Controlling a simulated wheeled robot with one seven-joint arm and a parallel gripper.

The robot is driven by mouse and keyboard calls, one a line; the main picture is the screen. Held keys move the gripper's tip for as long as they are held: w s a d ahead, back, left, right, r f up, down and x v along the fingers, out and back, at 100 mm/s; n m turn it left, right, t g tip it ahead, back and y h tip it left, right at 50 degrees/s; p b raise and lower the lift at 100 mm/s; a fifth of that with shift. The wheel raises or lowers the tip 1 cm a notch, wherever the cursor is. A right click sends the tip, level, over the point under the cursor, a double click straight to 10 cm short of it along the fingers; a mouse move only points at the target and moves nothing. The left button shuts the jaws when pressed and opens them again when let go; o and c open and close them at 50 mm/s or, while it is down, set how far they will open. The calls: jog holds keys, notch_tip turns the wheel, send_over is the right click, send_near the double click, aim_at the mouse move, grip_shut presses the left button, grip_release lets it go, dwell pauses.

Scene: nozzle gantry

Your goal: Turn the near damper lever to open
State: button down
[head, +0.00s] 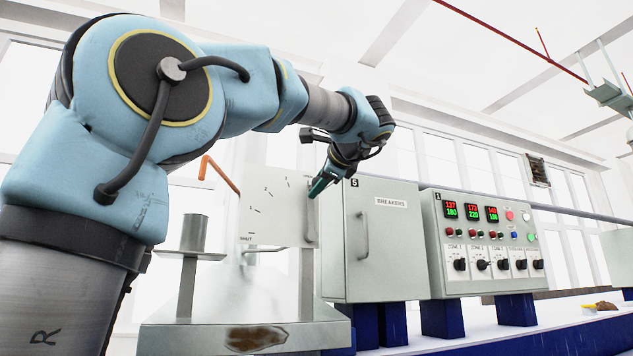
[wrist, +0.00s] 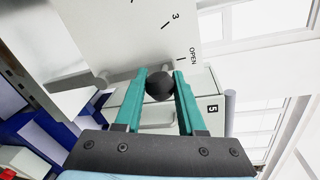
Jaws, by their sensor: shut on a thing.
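The near damper's pale dial plate (head: 276,210) stands left of the breaker cabinet in the head view, with tick marks and SHUT at its lower left. In the wrist view the plate (wrist: 130,30) shows the marks 3 and OPEN. The near damper lever is a grey bar (wrist: 88,80) ending in a black round knob (wrist: 159,85). My gripper (wrist: 159,78) has its teal fingers closed on the knob, close to the OPEN mark. My gripper also shows at the plate's right edge in the head view (head: 318,187). The fingers hide the knob there.
An orange lever (head: 220,172) rises behind the plate. The grey breaker cabinet (head: 385,270) with a bar handle stands close to the right of my gripper. A control panel (head: 487,275) with displays and knobs is further right. A grey post with a disc (head: 190,245) stands left.

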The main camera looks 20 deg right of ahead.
jog(key=shift+d, duration=0.15)
jog(key=c, duration=0.5)
grip_release()
jog(key=shift+s, duration=0.1)
jog(key=shift+b+v, duration=1.65)
jog(key=shift+v, duration=3.65)
